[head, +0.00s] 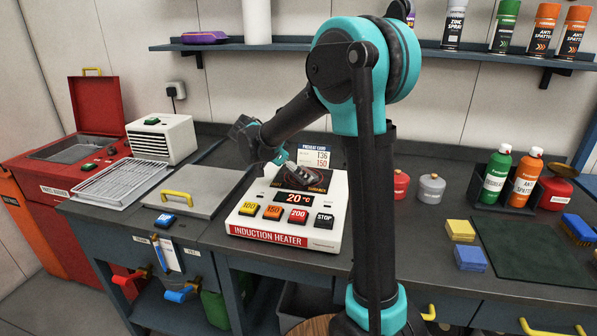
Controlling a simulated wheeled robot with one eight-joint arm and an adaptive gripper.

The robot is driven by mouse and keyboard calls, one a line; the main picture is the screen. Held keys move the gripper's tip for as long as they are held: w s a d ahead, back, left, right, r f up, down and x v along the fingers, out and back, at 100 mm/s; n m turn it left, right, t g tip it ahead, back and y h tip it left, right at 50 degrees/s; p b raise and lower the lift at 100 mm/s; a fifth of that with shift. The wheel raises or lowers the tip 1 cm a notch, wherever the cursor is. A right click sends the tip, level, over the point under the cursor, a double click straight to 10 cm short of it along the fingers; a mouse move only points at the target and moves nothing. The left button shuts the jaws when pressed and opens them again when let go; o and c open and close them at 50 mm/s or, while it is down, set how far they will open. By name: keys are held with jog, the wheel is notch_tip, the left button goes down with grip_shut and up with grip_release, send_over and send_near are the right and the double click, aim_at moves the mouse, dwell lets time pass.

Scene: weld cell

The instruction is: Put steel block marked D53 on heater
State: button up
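The white induction heater (333,221) stands on the bench at the middle, with a red label, several buttons and a display reading 20 °C. My gripper (281,168) is low over the heater's dark top, pointing down to the right, partly hidden by my own arm links. A small grey metallic shape lies at or just under the fingertips, but I cannot tell it apart from the fingers or heater plate. No D53 marking is legible anywhere. Whether the gripper is open or shut does not show.
A preheat card (314,155) stands behind the heater. Left are a lidded steel box (190,188), a wire tray (118,183) and a white fan unit (163,141). Right are a red canister (400,184), a grey canister (431,188), sponges (461,230) and a dark mat (535,252).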

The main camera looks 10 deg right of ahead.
jog(key=o, duration=1.7)
jog(key=shift+r, duration=0.1)
jog(key=v, duration=1.2)
